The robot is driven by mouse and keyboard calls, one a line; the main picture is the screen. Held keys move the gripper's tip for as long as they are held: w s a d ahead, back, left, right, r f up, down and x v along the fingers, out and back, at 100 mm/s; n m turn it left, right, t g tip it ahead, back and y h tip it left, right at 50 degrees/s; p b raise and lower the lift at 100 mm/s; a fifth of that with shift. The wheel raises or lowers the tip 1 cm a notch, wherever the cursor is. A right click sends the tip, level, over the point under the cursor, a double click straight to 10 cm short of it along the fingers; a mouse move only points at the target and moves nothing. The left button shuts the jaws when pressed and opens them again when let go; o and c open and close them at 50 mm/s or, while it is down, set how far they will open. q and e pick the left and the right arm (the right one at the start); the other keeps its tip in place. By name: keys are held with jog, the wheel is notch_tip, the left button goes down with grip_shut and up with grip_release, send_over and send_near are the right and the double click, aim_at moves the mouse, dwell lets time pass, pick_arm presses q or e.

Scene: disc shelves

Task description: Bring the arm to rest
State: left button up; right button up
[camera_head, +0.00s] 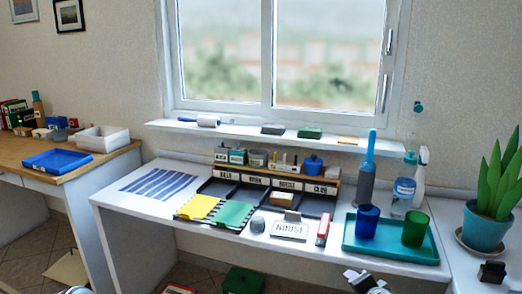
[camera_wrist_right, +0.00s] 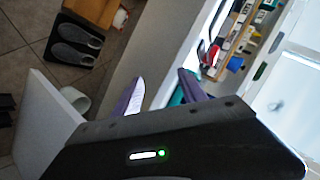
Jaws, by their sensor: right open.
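My right gripper (camera_head: 367,282) shows at the bottom edge of the head view, in front of the white desk (camera_head: 345,262) and below the teal tray. In the right wrist view its two fingers (camera_wrist_right: 163,92) stand apart with nothing between them. A small pale part at the bottom left edge of the head view may be my left gripper (camera_head: 75,290); it is almost wholly cut off and its jaws cannot be made out.
A teal tray (camera_head: 390,250) holds a blue cup (camera_head: 367,222) and a green cup (camera_head: 415,229). A labelled divider rack (camera_head: 270,182) stands at the desk's back. A potted plant (camera_head: 487,220) stands right.

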jog(key=s+a+f+n+g+y, duration=0.1)
jog(key=s+a+f+n+g, duration=0.15)
jog(key=s+a+f, duration=0.35)
jog(key=s+a+f+n+g+y, duration=0.1)
jog(key=s+f+n, duration=0.2)
jog(key=f, duration=0.6)
jog(key=s+a+f+n+g+y, duration=0.1)
jog(key=s+a+f+n+g, duration=0.15)
jog(key=s+a+f, duration=0.35)
jog(key=s+a+f+n+g+y, duration=0.1)
jog(key=s+a+f+g, duration=0.1)
jog(key=s+f, duration=0.5)
jog(key=s+a+f+n+g, duration=0.1)
jog(key=s+a+f+g, duration=0.15)
jog(key=s+f, duration=0.45)
notch_tip(320, 180, up, 18)
jog(key=s+p, duration=0.3)
jog(key=p, duration=1.2)
jog(key=shift+f+p, duration=0.25)
jog(key=shift+p, duration=0.1)
jog(key=shift+f, duration=0.1)
